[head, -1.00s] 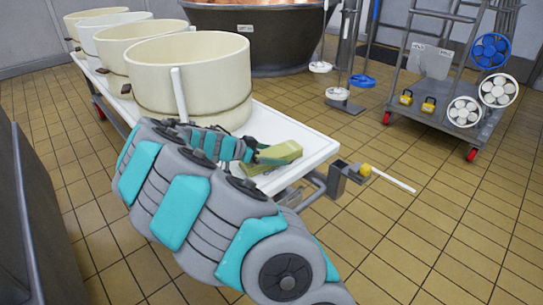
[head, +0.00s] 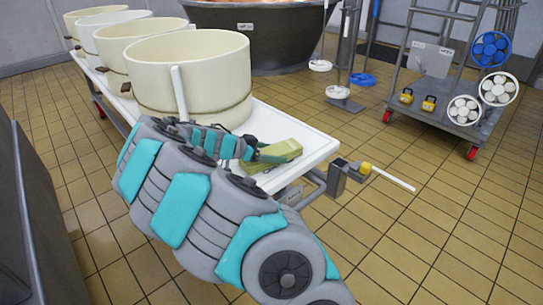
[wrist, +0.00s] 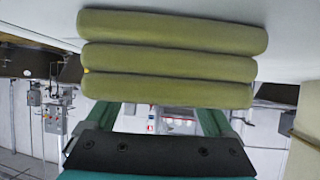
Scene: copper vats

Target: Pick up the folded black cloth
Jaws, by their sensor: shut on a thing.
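A folded cloth (head: 285,150) is at the near right end of the white table, beside the nearest cream vat. It looks olive green, not black, and I see no black cloth. In the wrist view the cloth (wrist: 170,58) shows as three stacked, rounded folds across the upper middle. My gripper (head: 268,156) is at the cloth and shut on it. In the wrist view its teal fingers (wrist: 166,120) reach to the cloth and their tips are hidden behind it. I cannot tell whether the cloth is clear of the table top.
The white wheeled table (head: 318,145) carries several round vats, the nearest (head: 190,85) close behind my gripper. A dark vat (head: 265,40) stands at the back. A cart (head: 430,105) with round wheels stands at right. Tiled floor (head: 440,225) is clear at lower right.

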